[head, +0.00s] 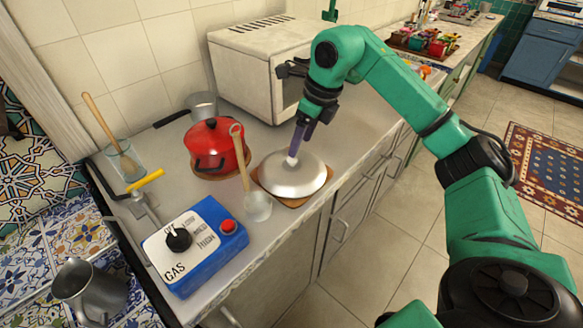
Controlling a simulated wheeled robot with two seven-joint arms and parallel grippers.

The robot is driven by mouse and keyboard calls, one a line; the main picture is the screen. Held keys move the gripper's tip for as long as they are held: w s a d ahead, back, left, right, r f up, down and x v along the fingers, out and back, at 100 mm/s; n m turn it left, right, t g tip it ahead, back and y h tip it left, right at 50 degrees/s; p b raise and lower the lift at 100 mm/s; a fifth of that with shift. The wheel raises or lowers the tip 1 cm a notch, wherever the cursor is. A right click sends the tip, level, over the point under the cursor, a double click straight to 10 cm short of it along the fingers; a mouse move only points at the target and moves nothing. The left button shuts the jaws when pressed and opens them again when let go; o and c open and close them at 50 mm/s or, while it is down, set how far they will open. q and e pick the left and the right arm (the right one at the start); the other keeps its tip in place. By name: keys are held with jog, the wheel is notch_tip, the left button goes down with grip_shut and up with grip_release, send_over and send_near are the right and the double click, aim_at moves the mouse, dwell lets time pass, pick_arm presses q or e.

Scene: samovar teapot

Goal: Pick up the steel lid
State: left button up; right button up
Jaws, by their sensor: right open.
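The steel lid (291,178) is a round, shallow silver dome with a pale knob at its top. It lies on a brown wooden board (262,185) on the grey counter. My right gripper (296,150) comes down from above, with its fingers right at the lid's knob. Its jaws are open, and whether they touch the knob cannot be told. The fingers partly hide the knob. My left gripper is not in view.
A red pot (213,147) and a glass with a wooden utensil (256,205) stand left of the lid. A blue gas box (194,246) is nearer, and a white microwave (258,68) stands behind. The counter right of the lid is clear.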

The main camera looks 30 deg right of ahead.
aim_at(294, 159)
jog(key=x, duration=0.3)
jog(key=p+x, duration=0.1)
jog(key=x, duration=0.1)
jog(key=shift+a+f, duration=0.15)
jog(key=shift+a, duration=0.25)
jog(key=shift+w+f, duration=0.1)
jog(key=shift+f, duration=0.05)
jog(key=shift+c, duration=0.8)
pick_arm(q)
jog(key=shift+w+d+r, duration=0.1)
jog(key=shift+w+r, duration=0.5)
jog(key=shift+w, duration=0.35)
pick_arm(e)
grip_shut()
